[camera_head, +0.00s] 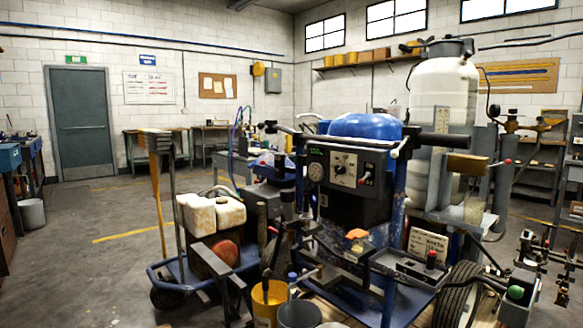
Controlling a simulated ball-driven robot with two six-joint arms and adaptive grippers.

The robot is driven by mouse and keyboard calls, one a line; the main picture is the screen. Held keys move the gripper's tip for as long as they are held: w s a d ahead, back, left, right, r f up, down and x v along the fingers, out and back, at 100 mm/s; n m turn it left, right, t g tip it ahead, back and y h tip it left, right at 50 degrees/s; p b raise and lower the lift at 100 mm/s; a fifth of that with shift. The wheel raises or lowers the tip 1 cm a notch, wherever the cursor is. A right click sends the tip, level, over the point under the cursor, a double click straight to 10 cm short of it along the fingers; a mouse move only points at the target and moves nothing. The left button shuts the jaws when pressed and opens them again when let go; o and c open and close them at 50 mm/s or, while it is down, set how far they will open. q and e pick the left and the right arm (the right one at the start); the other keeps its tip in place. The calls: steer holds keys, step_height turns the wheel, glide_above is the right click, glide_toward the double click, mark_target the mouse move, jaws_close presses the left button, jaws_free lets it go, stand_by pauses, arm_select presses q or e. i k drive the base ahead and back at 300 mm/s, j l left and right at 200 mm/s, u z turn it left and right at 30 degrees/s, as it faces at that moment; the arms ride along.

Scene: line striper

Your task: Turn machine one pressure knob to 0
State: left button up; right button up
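A line striper (395,240) with a blue frame stands on the right half of the head view. Its dark control box faces me and carries a light panel (343,168) with small dark knobs. A round gauge (316,172) sits at the left of this panel, and a red-tipped lever (365,179) at its right. The knob markings and the gauge reading are too small to read. I cannot tell which knob is the pressure knob, or see a machine number. I make out neither of my grippers in this view.
A blue cart (165,270) with white jugs (212,213) stands left of the striper. A yellow bucket (268,300) and a dark bucket (299,315) stand in front. A tall white tank (440,90) rises behind at right.

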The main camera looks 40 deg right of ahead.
mark_target(340, 169)
steer(key=i, duration=0.8)
steer(key=i+z, duration=0.15)
steer(key=i, duration=0.7)
steer(key=i+j+z, duration=0.1)
steer(key=i+z, duration=0.35)
steer(key=i+j+z, duration=0.25)
steer(key=i+z, duration=0.2)
